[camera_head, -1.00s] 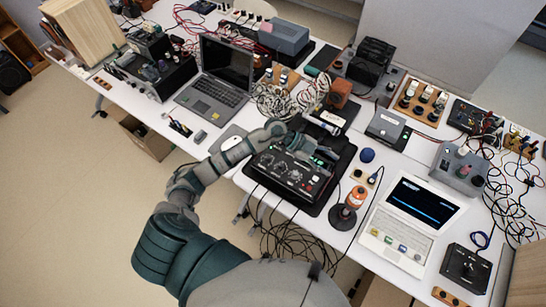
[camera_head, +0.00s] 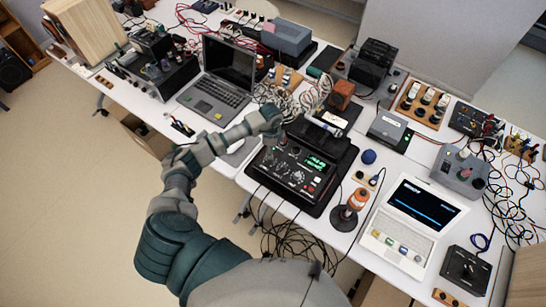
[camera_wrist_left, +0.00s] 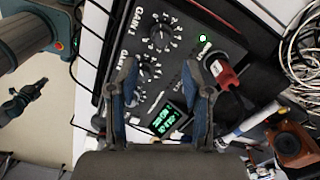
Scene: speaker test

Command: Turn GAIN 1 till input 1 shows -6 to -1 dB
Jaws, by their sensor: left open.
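The black audio box (camera_head: 268,184) stands on the white table, with knobs and a lit green display (camera_head: 317,163) too small to read. In the left wrist view, a black knob (camera_wrist_left: 161,37) sits beside the GAIN lettering, apparently GAIN 1. A second gain knob (camera_wrist_left: 146,68) lies below it. The display (camera_wrist_left: 169,118) shows green characters I cannot read surely. A green light (camera_wrist_left: 203,38) is on. My left gripper (camera_head: 274,132) is at the box's far left edge. Its fingers (camera_wrist_left: 170,72) are apart over the panel, with nothing held. My right gripper is out of view.
A red plug (camera_wrist_left: 228,76) stands up from the panel beside one finger. A laptop (camera_head: 215,95) is left of the box. An orange-topped stand (camera_head: 350,207) and a white laptop (camera_head: 405,232) are to its right. Tangled cables (camera_head: 275,98) lie behind my gripper.

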